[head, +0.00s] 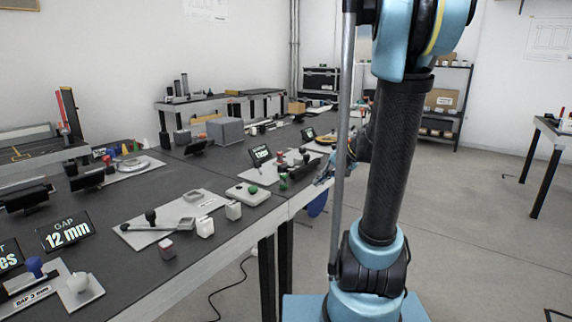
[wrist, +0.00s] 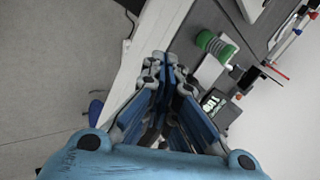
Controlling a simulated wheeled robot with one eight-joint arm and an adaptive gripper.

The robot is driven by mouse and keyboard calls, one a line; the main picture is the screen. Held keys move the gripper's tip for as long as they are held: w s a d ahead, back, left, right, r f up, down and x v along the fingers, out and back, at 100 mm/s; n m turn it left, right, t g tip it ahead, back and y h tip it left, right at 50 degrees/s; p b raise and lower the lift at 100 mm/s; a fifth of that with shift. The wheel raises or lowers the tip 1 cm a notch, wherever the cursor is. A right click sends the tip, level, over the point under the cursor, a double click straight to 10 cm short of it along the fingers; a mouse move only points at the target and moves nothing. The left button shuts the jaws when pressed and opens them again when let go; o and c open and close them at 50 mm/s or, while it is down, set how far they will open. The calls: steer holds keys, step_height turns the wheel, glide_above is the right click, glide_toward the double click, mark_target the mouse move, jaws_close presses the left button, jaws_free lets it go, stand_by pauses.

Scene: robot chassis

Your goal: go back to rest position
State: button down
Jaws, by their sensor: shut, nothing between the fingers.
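My gripper (wrist: 162,68) is shut and empty in the wrist view, its blue-padded fingers together beside the light table edge (wrist: 148,45). In the head view my gripper (head: 325,174) shows partly at the edge of the long dark workbench (head: 225,170), with my arm covering some of it. I cannot see clearly whether the fingers touch the bench. My arm's dark lower link stands upright at the right of the head view.
A green spool-like part (wrist: 214,46) and a small display (wrist: 214,101) lie right of the fingers. A blue object (head: 317,205) is below the bench edge. Floor right is mostly clear.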

steer(key=s+d+f+n+g+h, duration=0.1)
steer(key=s+d+f+n+h, duration=0.1)
steer(key=s, duration=1)
steer(key=s+d+f+n+g+h, duration=0.1)
steer(key=s+d+f+h, duration=0.3)
steer(key=s, duration=0.8)
steer(key=shift+d+f+n+h, duration=0.15)
steer(key=shift+f+n+h, duration=0.35)
steer(key=shift+f+h, duration=0.2)
